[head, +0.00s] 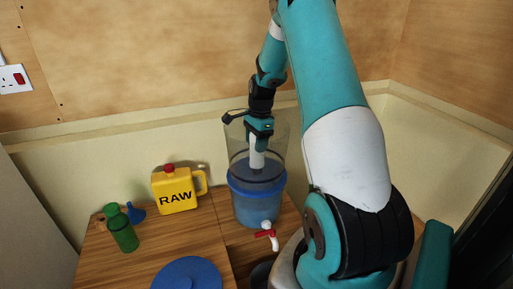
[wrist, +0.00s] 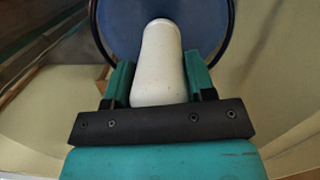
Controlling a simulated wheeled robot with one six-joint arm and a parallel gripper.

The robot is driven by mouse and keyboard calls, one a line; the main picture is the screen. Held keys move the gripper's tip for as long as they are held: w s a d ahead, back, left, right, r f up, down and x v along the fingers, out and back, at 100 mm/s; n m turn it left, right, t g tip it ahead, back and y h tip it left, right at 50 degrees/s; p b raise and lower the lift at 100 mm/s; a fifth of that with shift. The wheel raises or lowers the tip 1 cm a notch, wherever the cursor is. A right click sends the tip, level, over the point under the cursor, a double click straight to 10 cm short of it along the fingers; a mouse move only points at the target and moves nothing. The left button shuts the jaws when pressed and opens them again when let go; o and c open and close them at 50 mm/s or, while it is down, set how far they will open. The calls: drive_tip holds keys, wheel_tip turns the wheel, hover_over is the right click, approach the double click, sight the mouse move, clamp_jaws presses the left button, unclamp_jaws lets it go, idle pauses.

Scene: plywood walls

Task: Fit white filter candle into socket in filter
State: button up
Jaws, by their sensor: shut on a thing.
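The white filter candle (head: 257,156) is held between the jaws of my gripper (head: 259,138), pointing down inside the clear upper chamber of the filter (head: 238,141). In the wrist view the candle (wrist: 158,62) stands between the two teal fingers of my gripper (wrist: 158,85), against the blue floor of the chamber (wrist: 206,22). The filter's lower part (head: 258,205) is blue, with a red-handled tap (head: 267,236) at its front. The socket does not show in either view. I cannot tell whether the candle's lower end touches the chamber floor.
A yellow jug marked RAW (head: 175,191) stands left of the filter. A green bottle (head: 121,229) and a blue funnel (head: 136,212) are farther left. A round blue lid (head: 187,274) lies at the front of the wooden counter (head: 190,237). A wall runs behind the filter.

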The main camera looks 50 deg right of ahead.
drive_tip(key=shift+f, duration=0.45)
idle(0.3)
drive_tip(key=o, duration=1.1)
drive_tip(key=shift+o, duration=0.2)
wheel_tip(320, 180, up, 17)
drive_tip(key=d+b, duration=0.2)
drive_tip(key=b, duration=0.1)
drive_tip(key=shift+s+r, duration=0.15)
drive_tip(key=shift+s, duration=0.2)
